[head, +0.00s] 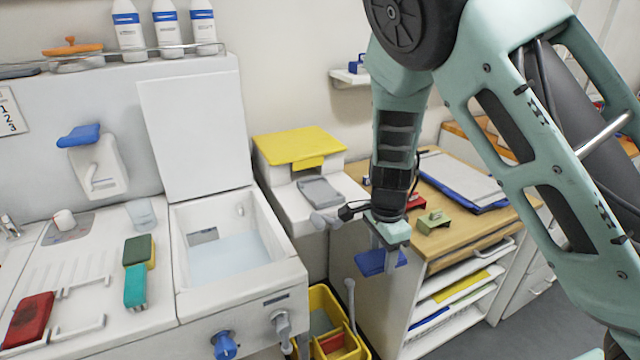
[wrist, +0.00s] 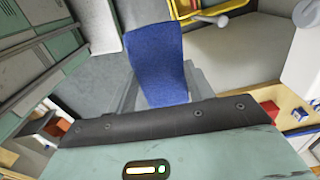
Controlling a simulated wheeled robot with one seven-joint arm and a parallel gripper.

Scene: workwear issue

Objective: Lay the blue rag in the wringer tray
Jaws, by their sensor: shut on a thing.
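My gripper (head: 387,253) is shut on the blue rag (head: 370,263), which hangs below the fingers in front of the wooden-topped cabinet. In the wrist view the blue rag (wrist: 156,62) sticks out between the grey fingers, clear of any surface. A yellow wringer bucket (head: 362,352) stands on the floor to the lower left of the gripper. Inside are a grey area and a red-edged part (head: 333,343); I cannot tell which part is the wringer tray. Part of its yellow rim (wrist: 185,10) shows at the top of the wrist view.
An open-lidded white sink (head: 290,268) holds water to the left. A white unit with a yellow lid (head: 300,146) stands behind the bucket. A grey handle (head: 350,300) rises beside the bucket.

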